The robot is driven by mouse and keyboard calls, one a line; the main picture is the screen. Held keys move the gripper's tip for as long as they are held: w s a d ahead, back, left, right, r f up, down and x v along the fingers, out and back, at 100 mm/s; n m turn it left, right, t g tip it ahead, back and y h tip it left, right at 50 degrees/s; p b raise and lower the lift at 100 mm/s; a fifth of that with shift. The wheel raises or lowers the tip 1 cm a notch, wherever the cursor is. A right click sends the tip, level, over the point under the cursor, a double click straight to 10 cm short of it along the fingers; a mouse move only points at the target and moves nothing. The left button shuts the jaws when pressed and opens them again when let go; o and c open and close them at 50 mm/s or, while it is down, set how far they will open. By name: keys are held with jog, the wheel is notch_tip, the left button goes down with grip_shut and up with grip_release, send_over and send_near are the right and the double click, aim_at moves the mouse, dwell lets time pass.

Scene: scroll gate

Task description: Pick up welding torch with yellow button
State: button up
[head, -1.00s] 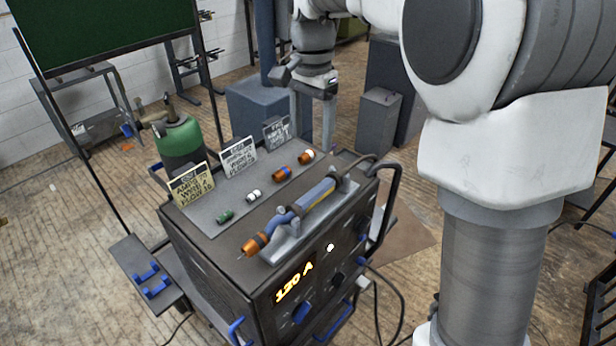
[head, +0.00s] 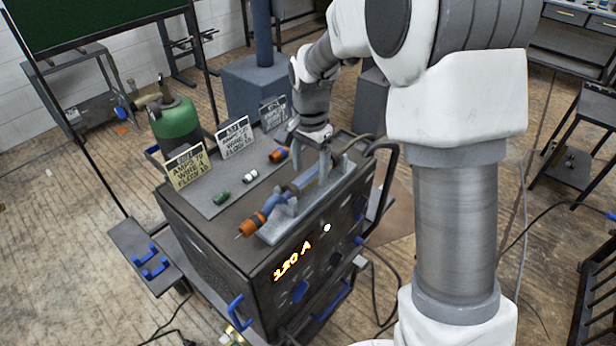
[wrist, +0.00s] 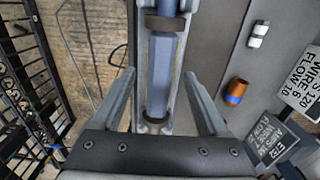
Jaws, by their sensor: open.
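The welding torch (head: 300,183), with a blue-grey handle and an orange nozzle end, lies in a grey cradle (head: 272,232) on top of the welding machine (head: 212,245). In the wrist view the torch handle (wrist: 162,70) runs up the middle of the picture. My gripper (wrist: 159,75) is open, with one finger on each side of the handle; whether the fingers touch it I cannot tell. In the head view my gripper is over the rear part of the torch and partly hides it. The yellow button is not clearly visible.
A green part (head: 221,198), a white part (head: 250,175) and an orange part (head: 278,155) lie on the panel beside the torch. Several signs, including a yellow one (head: 188,167), stand behind them. A black handle rail (head: 388,190) rises at the machine's right side.

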jog(key=shift+f, duration=0.8)
jog(key=shift+r, duration=0.1)
grip_shut()
